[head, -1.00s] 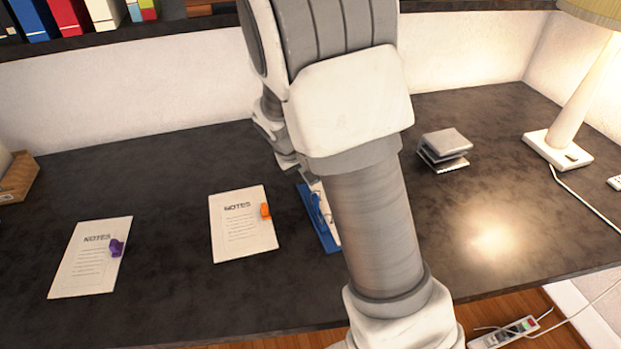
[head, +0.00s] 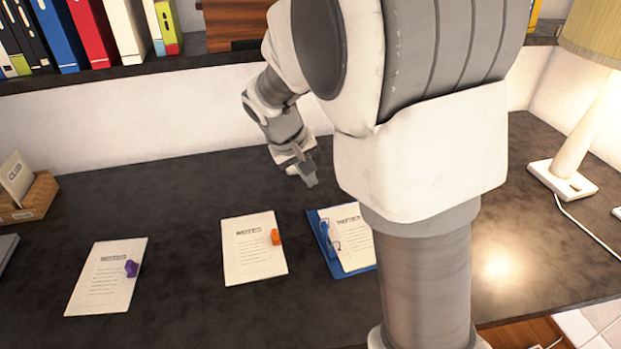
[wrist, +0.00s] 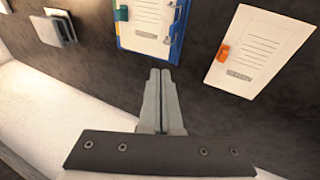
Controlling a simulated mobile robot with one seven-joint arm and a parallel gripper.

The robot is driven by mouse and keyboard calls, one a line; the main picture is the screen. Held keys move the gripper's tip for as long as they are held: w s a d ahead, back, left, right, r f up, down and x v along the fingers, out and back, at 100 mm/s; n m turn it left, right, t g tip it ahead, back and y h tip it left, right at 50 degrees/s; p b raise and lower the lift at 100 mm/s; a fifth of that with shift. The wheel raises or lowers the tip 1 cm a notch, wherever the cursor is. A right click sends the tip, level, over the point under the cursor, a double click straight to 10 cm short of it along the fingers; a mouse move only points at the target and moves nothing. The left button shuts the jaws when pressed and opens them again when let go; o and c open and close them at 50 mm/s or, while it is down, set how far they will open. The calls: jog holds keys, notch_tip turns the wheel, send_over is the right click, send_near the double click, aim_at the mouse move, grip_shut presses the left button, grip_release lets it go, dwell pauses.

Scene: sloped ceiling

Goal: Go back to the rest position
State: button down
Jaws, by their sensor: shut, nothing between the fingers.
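My gripper (head: 309,179) is shut and empty, held above the back part of the dark desk (head: 190,240), behind the blue clipboard. In the wrist view my gripper's fingers (wrist: 160,75) lie together with nothing between them. The blue clipboard (head: 325,249) holds a notes sheet (head: 350,240) and is partly hidden by my arm; it also shows in the wrist view (wrist: 178,45). A notes sheet with an orange clip (head: 252,255) lies left of it. A notes sheet with a purple clip (head: 103,285) lies farther left.
A shelf with binders (head: 90,35) runs above the desk's back wall. A wooden holder with a card (head: 30,200) stands at the left. A lamp (head: 575,150) stands at the right. In the wrist view a grey stack (wrist: 52,27) lies at the upper left.

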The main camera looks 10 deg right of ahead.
jog(key=s+r+t+y+p, duration=0.1)
jog(key=s+r, duration=0.3)
jog(key=s, duration=0.3)
jog(key=s+r+t+y+p, duration=0.1)
jog(key=s+r, duration=0.4)
jog(key=s, duration=0.3)
jog(key=s+r+m+t+y+p, duration=0.1)
jog(key=s+r+y, duration=0.1)
jog(key=s+r, duration=0.3)
jog(key=shift+s+p, duration=0.4)
jog(key=shift+s, duration=1.35)
jog(key=shift+a, duration=0.1)
